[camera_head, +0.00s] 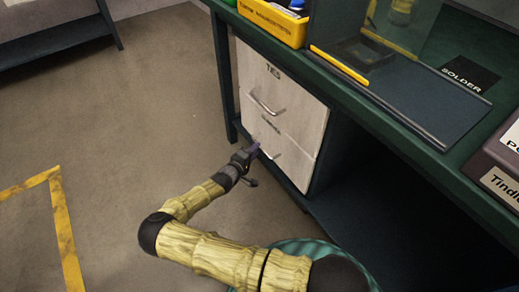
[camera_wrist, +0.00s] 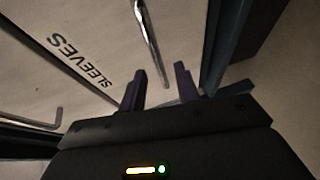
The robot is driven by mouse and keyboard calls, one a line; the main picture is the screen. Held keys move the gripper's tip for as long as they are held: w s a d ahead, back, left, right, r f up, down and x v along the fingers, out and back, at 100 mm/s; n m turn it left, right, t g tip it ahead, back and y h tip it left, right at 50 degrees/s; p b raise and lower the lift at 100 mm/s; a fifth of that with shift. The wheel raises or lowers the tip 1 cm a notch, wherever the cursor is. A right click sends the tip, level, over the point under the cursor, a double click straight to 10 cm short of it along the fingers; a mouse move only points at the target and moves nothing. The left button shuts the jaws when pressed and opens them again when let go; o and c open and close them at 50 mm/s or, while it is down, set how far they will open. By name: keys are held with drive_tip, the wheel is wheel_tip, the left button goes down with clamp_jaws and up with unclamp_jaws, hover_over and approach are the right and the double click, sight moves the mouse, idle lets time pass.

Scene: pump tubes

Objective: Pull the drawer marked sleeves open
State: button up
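The drawer marked sleeves (camera_head: 290,150) is the lower of two pale drawers under the green bench and looks shut. Its label (camera_wrist: 78,60) reads upside down in the wrist view. Its metal bar handle (camera_wrist: 149,42) runs down from the top edge, and its near end shows in line with the gap between my fingers. My gripper (camera_head: 254,149) is at this handle in the head view and hides part of it. In the wrist view my gripper (camera_wrist: 160,82) has its two purple fingers apart. I cannot tell whether either finger touches the handle.
The upper drawer, its label partly readable as "TES", has its own handle (camera_head: 266,104). A dark bench leg (camera_head: 224,80) stands left of the drawers. An open space (camera_head: 365,190) lies under the bench to the right. The floor (camera_head: 130,110) at left is clear.

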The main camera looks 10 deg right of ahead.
drive_tip(key=b+x, duration=0.1)
drive_tip(key=x, duration=0.3)
clamp_jaws()
drive_tip(key=shift+a, duration=0.1)
